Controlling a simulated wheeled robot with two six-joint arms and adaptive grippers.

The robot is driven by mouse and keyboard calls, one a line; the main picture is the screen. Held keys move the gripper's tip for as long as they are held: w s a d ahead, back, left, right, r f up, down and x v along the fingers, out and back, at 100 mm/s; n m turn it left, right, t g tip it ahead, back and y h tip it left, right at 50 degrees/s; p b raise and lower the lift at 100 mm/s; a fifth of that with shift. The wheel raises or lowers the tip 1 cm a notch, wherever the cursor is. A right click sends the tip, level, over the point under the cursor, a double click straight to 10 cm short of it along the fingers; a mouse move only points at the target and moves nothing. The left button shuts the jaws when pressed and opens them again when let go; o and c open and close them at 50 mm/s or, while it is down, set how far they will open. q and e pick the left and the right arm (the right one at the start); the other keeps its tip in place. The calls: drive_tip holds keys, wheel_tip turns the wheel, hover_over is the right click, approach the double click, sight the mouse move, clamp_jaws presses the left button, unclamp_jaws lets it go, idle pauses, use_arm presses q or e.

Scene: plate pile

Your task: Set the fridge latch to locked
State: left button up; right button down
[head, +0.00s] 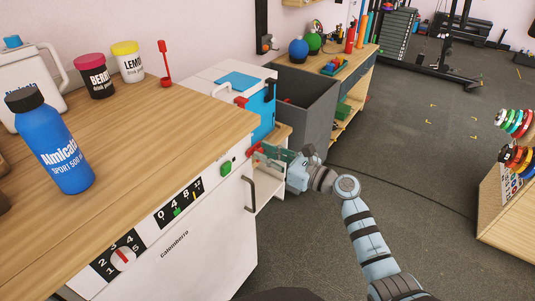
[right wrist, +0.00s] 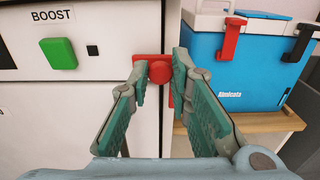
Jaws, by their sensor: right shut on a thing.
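The white fridge (head: 205,245) stands under the wooden counter, with a dark vertical handle (head: 250,193) near its right edge. The red latch (head: 254,149) is at the upper right edge of its front. In the right wrist view the latch shows as a red plate with a round knob (right wrist: 160,72) and a narrow red upright part behind. My right gripper (head: 266,155) is at the latch, its two green-padded fingers shut on the knob from left and right. The fingers cover part of the plate. My left gripper is not in view.
A green button (right wrist: 58,53) marked BOOST is left of the latch. A blue and white cooler (right wrist: 238,70) with red and black clips stands right of it on a lower wooden shelf. A blue bottle (head: 57,145) and jars stand on the counter.

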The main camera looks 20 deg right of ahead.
drive_tip(key=shift+s+a+r+p, duration=0.15)
drive_tip(key=shift+s+a+p, duration=0.85)
drive_tip(key=shift+a+p, duration=0.2)
drive_tip(key=shift+a, duration=0.1)
drive_tip(key=shift+f, duration=0.25)
drive_tip(key=c, duration=1.5)
unclamp_jaws()
drive_tip(key=shift+s+r, duration=0.1)
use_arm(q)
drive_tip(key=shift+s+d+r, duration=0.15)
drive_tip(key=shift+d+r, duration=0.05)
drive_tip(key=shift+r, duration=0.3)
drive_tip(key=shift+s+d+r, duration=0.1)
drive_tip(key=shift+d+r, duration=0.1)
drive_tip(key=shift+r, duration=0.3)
use_arm(e)
drive_tip(key=shift+o, duration=0.2)
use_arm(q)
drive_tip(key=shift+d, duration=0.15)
use_arm(e)
drive_tip(key=v, duration=1.2)
